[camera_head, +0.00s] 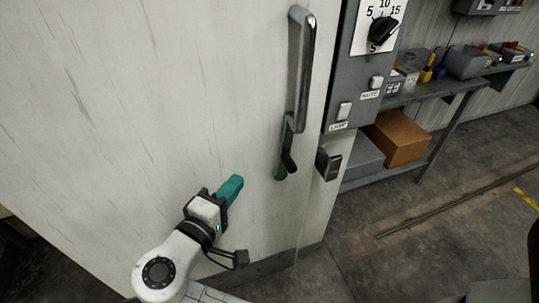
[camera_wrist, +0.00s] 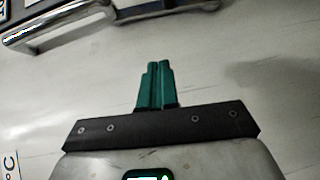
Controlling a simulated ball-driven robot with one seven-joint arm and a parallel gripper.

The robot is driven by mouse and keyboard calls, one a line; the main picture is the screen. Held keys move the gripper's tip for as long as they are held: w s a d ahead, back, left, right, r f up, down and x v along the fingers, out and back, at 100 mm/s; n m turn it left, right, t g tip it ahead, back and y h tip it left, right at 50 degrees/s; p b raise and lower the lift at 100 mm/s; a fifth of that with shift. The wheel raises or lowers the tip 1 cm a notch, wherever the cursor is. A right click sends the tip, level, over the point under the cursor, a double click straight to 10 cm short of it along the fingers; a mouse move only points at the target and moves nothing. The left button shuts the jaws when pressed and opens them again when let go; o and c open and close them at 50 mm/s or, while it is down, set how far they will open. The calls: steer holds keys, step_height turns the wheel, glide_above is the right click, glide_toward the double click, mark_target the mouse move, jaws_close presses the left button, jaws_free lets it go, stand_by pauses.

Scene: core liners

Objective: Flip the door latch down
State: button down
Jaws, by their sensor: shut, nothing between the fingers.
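A pale door (camera_head: 160,90) carries a tall metal handle (camera_head: 303,70). Below the handle's lower end is a dark latch lever (camera_head: 288,158), with a green patch at its base. A metal catch block (camera_head: 328,164) sits on the frame just right of the lever. My gripper (camera_head: 236,182) is in front of the door, left of and a little below the lever, and apart from it. Its teal fingers (camera_wrist: 157,72) are together with nothing between them. Part of a metal handle also shows in the upper left of the wrist view (camera_wrist: 60,22).
A grey control panel (camera_head: 355,85) with a dial and switches stands right of the door. Beyond it is a bench (camera_head: 435,92) with boxes and tools, and a cardboard box (camera_head: 397,138) lies below. Open floor (camera_head: 400,215) lies at the lower right.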

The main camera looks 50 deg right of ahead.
mark_target(289, 159)
steer(key=p+x, duration=0.1)
steer(key=x, duration=0.9)
steer(key=shift+s+d+r, duration=0.1)
steer(key=shift+s+d+p, duration=0.3)
steer(key=shift+s+d, duration=0.45)
steer(key=shift+d, duration=0.2)
steer(key=shift+s+d+f, duration=0.2)
steer(key=shift+s+d, duration=0.15)
steer(key=shift+d, duration=0.2)
steer(key=shift+d+r, duration=0.1)
